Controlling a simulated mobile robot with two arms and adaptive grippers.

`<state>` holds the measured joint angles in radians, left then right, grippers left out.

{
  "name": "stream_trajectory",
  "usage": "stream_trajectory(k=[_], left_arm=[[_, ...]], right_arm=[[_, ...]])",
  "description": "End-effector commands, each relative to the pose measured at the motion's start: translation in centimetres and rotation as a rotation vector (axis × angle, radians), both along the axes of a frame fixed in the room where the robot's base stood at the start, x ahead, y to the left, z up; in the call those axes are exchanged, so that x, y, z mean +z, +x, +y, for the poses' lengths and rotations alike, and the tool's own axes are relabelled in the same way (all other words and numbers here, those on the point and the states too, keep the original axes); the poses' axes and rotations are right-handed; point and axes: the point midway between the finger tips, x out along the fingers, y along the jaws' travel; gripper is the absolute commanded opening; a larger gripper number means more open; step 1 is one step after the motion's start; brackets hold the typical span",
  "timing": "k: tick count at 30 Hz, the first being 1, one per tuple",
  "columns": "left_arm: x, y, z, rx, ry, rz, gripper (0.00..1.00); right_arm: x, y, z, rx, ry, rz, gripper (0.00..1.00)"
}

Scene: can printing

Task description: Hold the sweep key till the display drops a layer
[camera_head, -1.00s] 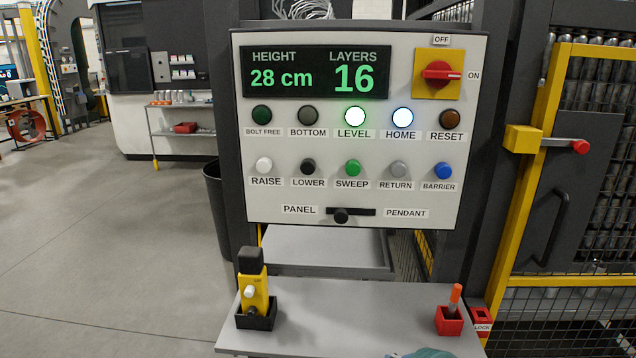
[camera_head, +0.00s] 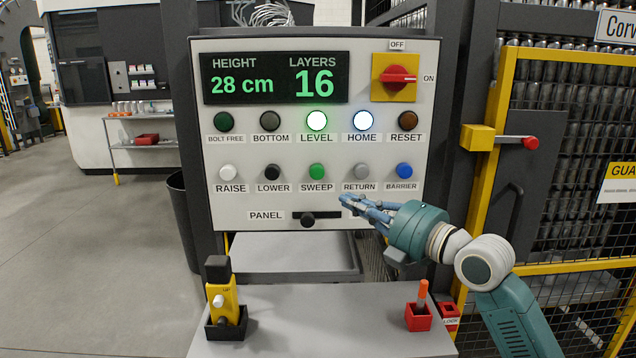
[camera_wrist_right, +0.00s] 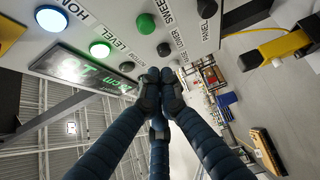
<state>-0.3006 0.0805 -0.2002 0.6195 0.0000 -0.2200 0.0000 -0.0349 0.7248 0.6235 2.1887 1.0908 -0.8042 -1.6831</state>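The green sweep key (camera_head: 317,171) is in the lower row of the control panel (camera_head: 232,205), above its SWEEP label. The display (camera_head: 275,78) reads HEIGHT 28 cm and LAYERS 16. My right gripper (camera_head: 345,200) is in front of the panel, its tips below and right of the sweep key, under the RETURN label. In the right wrist view the fingers (camera_wrist_right: 160,85) are bunched together with nothing between them, and the sweep key (camera_wrist_right: 145,23) shows above them, apart from the tips. My left gripper is not in view.
The lower key (camera_head: 272,172) and return key (camera_head: 362,171) flank the sweep key. The LEVEL lamp (camera_head: 317,121) and HOME lamp (camera_head: 362,121) are lit. A yellow pendant (camera_head: 224,298) stands on the shelf (camera_head: 310,325) below; a red holder (camera_head: 418,318) stands at its right.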

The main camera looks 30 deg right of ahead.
Motion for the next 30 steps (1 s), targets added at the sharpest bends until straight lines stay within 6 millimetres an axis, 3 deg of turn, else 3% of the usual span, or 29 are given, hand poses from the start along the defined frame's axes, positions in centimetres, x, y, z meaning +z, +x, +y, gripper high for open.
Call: stream_trajectory(k=[8,20,30], left_arm=[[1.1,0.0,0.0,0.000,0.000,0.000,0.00],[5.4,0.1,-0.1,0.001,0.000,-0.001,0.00],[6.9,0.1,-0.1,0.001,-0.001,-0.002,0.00]], right_arm=[[0.3,1.6,0.2,-0.001,0.006,0.001,0.00],[0.6,9.9,1.5,0.000,0.011,0.002,0.00],[0.2,12.9,-0.8,-0.002,0.004,0.004,0.00]])
